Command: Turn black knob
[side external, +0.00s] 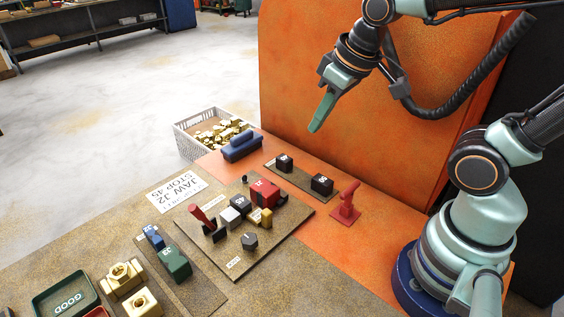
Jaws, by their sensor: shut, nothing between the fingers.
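A black faceted knob (250,241) sits at the front of a brown board (237,272) on the bench, near a small white label. A second, smaller black knob-like piece (244,179) stands at the board's back edge. My gripper (317,122) is shut and empty, pointing down and to the left. It is high above the bench in front of the orange panel, up and to the right of the faceted knob and well apart from it.
The board also carries a red lever (203,219), a red block (264,192), and grey and yellow blocks. Black blocks (322,184), a red stand (346,204) and a blue piece (240,147) stand behind. Brass parts (123,277) and a green tray (66,291) are front left.

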